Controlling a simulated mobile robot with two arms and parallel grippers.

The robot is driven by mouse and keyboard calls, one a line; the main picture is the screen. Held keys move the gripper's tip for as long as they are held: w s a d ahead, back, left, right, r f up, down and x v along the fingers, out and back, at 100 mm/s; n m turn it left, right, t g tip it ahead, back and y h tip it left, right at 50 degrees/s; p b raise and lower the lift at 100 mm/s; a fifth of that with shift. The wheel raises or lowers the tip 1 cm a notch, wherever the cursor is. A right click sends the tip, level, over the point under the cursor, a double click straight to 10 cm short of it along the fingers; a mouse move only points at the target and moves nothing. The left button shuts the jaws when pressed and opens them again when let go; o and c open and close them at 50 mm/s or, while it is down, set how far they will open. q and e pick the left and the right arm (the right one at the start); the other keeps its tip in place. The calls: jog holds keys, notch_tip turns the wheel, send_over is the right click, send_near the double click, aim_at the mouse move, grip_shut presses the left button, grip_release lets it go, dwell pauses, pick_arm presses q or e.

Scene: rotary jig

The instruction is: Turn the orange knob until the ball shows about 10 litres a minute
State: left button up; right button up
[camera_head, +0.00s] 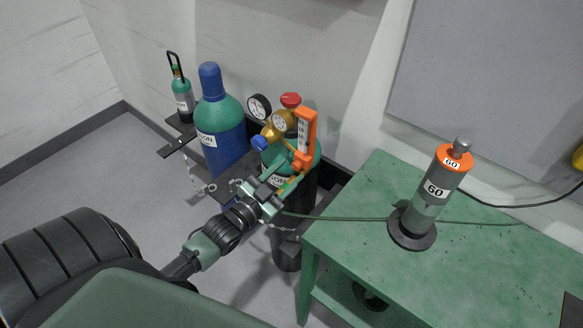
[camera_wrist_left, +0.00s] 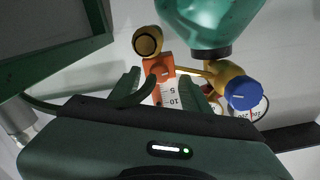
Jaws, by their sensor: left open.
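The flowmeter (camera_head: 307,130) is an upright orange housing with a white scale, on the regulator of a green-topped cylinder. Its orange lower end (camera_head: 300,162) is close to my left gripper (camera_head: 288,178), which is open. In the left wrist view the flowmeter's orange block (camera_wrist_left: 159,68) shows just beyond and between the fingers of my left gripper (camera_wrist_left: 166,84). The scale (camera_wrist_left: 168,97) shows marks 5 and 10 there, partly hidden by my gripper. I cannot make out the ball, or tell the knob apart from the orange block. My right gripper is not in view.
The brass regulator (camera_head: 275,128) carries gauges, a blue knob (camera_head: 260,143) and a red cap (camera_head: 290,99). A blue cylinder (camera_head: 222,140) stands left. The green table (camera_head: 360,210) at right bears a grey cylinder marked 60 (camera_head: 436,190). A hose runs near my gripper.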

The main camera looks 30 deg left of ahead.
pick_arm(q)
jog(key=shift+w+d, duration=0.1)
jog(key=shift+w, duration=0.65)
jog(key=shift+w+f, duration=0.1)
jog(key=shift+w, duration=0.3)
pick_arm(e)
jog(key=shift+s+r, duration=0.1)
pick_arm(q)
jog(key=shift+s, duration=0.1)
grip_shut()
jog(key=shift+r+n+p, duration=0.2)
jog(key=shift+n+p, duration=0.1)
jog(key=shift+p, duration=0.2)
jog(key=shift+n, duration=0.3)
jog(key=shift+f, duration=0.15)
grip_release()
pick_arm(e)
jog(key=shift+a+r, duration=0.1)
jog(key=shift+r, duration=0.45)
